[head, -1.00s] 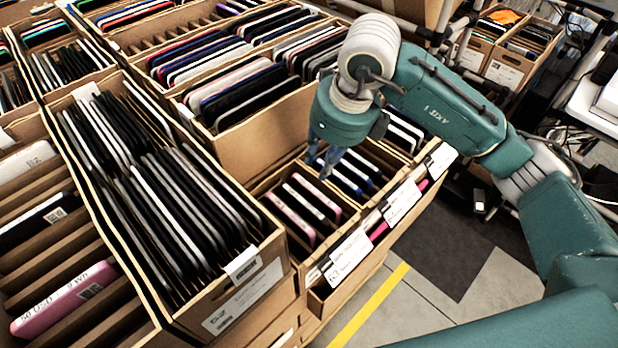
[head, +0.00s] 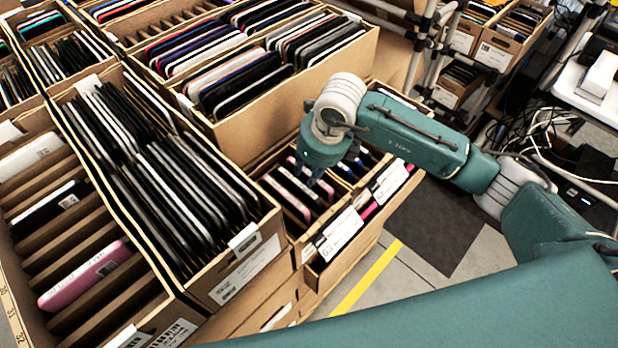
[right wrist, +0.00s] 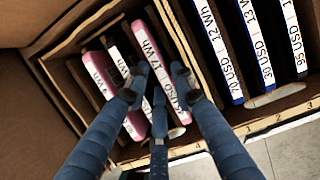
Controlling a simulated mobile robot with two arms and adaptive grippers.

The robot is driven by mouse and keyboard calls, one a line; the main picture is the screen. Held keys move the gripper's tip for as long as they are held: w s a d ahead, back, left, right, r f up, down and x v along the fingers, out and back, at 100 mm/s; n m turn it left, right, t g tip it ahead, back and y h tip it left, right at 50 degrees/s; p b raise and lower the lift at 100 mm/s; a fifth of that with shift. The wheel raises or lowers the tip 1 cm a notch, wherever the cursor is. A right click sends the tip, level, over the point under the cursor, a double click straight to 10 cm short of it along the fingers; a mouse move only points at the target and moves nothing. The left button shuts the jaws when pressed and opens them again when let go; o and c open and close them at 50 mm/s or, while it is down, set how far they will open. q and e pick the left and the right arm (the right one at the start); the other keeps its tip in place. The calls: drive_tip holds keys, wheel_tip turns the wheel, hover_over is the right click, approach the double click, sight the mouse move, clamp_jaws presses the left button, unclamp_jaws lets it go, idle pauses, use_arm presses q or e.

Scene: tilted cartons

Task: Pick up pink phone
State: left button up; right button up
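Two pink phones stand in a small carton (head: 262,190). One pink phone (right wrist: 150,62), with a white price label on its edge, is in the middle of the right wrist view. Another pink phone (right wrist: 92,68) stands to its left, with a dark phone (right wrist: 119,50) between them. My right gripper (right wrist: 157,85) is open above the carton, its blue fingers spread on both sides of the middle pink phone. Whether they touch it is unclear. In the head view the right gripper (head: 322,178) partly hides these phones. My left gripper is not in view.
A pink phone (head: 85,275) lies tilted in the slotted carton at left. A tall carton of dark phones (head: 160,180) stands left of the small carton. Blue-edged phones (right wrist: 243,45) fill the neighbouring compartment. Open floor (head: 440,225) lies to the right.

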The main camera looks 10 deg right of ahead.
drive_tip(key=c, duration=0.4)
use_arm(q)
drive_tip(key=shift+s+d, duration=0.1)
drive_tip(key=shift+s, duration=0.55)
use_arm(e)
clamp_jaws()
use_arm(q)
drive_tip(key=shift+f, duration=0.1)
use_arm(e)
drive_tip(key=shift+r, duration=0.15)
